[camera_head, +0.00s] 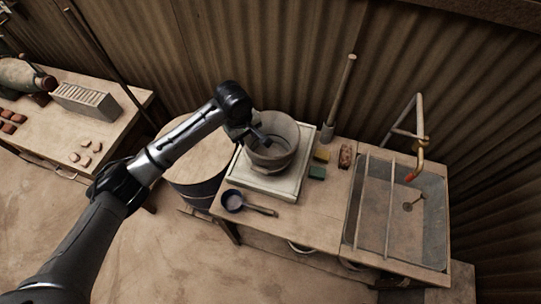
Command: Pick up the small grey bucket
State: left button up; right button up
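The small grey bucket (272,161) stands upright on a pale square board at the back left of the work table. My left arm reaches in from the lower left. Its gripper (264,139) is at the bucket's rim and opening, on the left side, and covers part of the rim. The fingers are small and dark here, so I cannot tell whether they are open, shut or touching the bucket. My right gripper is not in view.
A sink (420,230) with a tap is at right. A drum (195,188) stands left, below my arm. Corrugated walls close the back.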

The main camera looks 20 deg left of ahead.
pick_arm(q)
jog(key=shift+n, duration=0.7)
jog(key=shift+w+a+f+b, duration=0.2)
jog(key=shift+w+f, duration=0.3)
jog(key=shift+f, duration=1.6)
jog(key=shift+w+a+f+b, duration=0.1)
jog(key=shift+w+f+b, duration=0.3)
jog(key=shift+f, duration=1.65)
jog(key=shift+w+a+f+b, duration=0.15)
jog(key=shift+w+f, duration=0.4)
jog(key=shift+f, duration=1.55)
grip_shut()
jog(key=shift+r, duration=0.1)
